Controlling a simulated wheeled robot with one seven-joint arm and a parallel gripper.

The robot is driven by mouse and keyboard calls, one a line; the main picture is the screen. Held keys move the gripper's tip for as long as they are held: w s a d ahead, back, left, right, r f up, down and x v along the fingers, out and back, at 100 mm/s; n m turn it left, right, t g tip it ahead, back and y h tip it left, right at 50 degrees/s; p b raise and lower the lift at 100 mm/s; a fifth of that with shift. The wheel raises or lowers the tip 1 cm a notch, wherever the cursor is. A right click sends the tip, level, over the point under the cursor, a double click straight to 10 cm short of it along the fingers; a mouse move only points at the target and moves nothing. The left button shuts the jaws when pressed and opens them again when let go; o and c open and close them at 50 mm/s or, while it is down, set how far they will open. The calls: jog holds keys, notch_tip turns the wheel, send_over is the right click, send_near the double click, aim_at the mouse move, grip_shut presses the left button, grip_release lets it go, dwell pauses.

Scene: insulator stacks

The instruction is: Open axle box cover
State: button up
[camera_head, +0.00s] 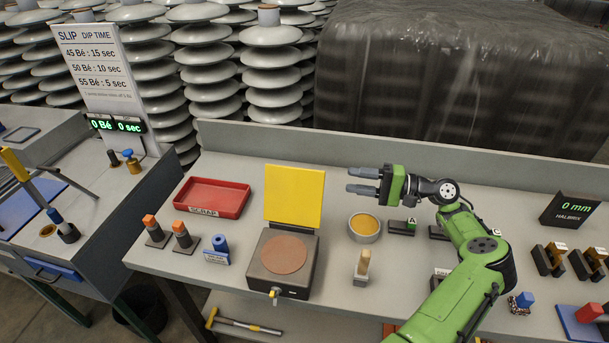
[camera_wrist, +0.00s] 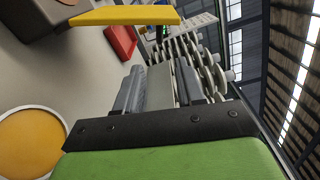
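The axle box (camera_head: 268,287) is a dark brown box on the bench. It has a round reddish-brown disc (camera_head: 284,254) on its top and a small brass tap at its front. Its yellow cover (camera_head: 292,196) stands upright along the back edge, so the box is open. In the wrist view the cover (camera_wrist: 125,15) shows as a yellow slab at the top left. My gripper (camera_head: 361,181) is to the right of the cover, above the bench and pointing left. Its two fingers are apart with nothing between them, and it does not touch the cover. The wrist view (camera_wrist: 160,88) also shows the gap.
A red scrap tray (camera_head: 212,198) lies left of the cover. A round bowl of orange material (camera_head: 364,227) sits below my gripper. A wooden-handled tool (camera_head: 363,265) stands in front of it. Small posts (camera_head: 182,236) stand left of the box. A low back wall runs behind.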

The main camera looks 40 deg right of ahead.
aim_at(308, 175)
jog(key=b+x, duration=0.2)
jog(key=x, duration=1.1)
jog(key=shift+s, duration=0.1)
jog(key=shift+f, duration=0.1)
grip_shut()
